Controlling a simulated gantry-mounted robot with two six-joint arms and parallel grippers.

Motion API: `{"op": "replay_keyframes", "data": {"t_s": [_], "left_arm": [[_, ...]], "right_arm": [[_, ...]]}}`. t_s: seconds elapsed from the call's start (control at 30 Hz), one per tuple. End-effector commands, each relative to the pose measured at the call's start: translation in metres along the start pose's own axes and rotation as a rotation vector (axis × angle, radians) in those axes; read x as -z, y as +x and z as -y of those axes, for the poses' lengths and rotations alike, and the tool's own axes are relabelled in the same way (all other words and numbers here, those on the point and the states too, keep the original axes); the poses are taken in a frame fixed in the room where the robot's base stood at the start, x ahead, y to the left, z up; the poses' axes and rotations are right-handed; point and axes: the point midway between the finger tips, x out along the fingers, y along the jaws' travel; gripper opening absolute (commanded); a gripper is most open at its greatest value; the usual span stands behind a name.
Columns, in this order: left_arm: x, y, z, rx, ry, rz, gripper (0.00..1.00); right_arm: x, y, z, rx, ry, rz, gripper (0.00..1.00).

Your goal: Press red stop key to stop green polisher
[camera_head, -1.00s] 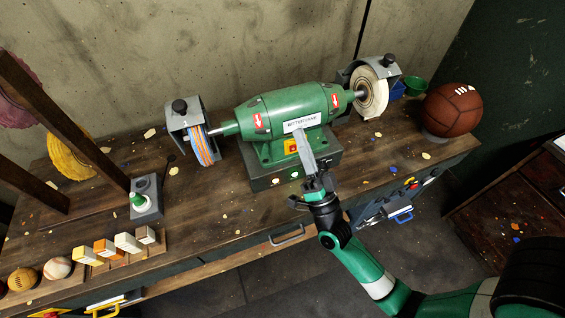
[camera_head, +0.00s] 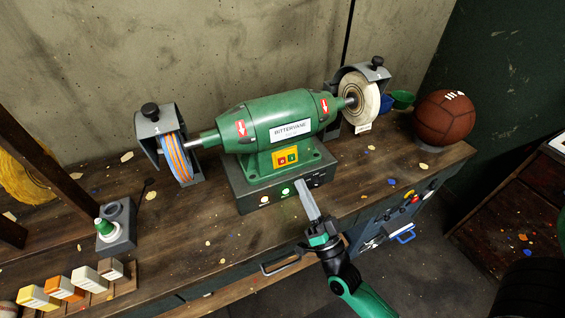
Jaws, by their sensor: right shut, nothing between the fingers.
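The green polisher (camera_head: 270,118) stands on the bench, with a buffing wheel at each end. Its yellow switch plate (camera_head: 286,156) on the front of the pedestal is in full view. The red stop key (camera_head: 281,160) is on the plate's left half, beside a green key (camera_head: 292,156). I cannot tell whether the red key is pressed in or whether the wheels turn. My right gripper (camera_head: 301,184) is shut and empty, in front of the grey base and below the switch plate, apart from the keys. My left gripper is not in view.
The grey base (camera_head: 243,195) carries small lamps, one lit green (camera_head: 285,192). A brown leather ball (camera_head: 444,117) sits at the bench's right. A grey block with a green-topped bottle (camera_head: 103,227) and a rack of small boxes (camera_head: 72,289) are at left.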

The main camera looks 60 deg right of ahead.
Motion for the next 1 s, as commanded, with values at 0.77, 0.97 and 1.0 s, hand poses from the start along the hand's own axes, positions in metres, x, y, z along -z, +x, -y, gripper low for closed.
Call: {"op": "replay_keyframes", "data": {"t_s": [0.77,0.97,1.0], "left_arm": [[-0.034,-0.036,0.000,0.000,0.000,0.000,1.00],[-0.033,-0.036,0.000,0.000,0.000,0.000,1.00],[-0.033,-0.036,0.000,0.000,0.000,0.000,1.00]], "right_arm": [[-0.041,0.056,-0.042,-0.001,-0.001,0.000,0.00],[-0.041,0.056,-0.041,-0.001,-0.001,0.000,0.00],[-0.041,0.056,-0.041,-0.001,-0.001,0.000,0.00]]}}
